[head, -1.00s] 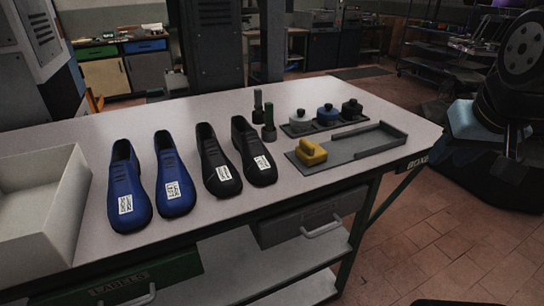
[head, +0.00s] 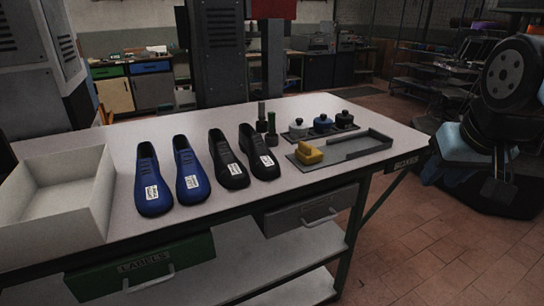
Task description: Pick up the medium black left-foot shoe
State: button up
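Two black shoes stand side by side on the white-topped workbench, toes toward me: the left one (head: 226,163) and the right one (head: 260,160). Each has a white label on its toe, too small to read here, so I cannot tell which is the left-foot shoe. Two blue shoes, one (head: 152,178) and another (head: 187,170), stand to their left with similar labels. No shoe is held. Dark and blue links of my arm show at the right, clear of the bench. My gripper cannot be made out.
An open white box (head: 105,185) stands at the bench's left end. Right of the shoes are dark posts (head: 271,125), a rack with several knobbed pieces (head: 321,123), and a grey tray (head: 365,147) with a yellow block (head: 308,153). The front strip of bench is clear.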

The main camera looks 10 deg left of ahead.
aim_at(264, 164)
jog(key=u, duration=0.15)
jog(key=i, duration=0.95)
jog(key=z, duration=0.1)
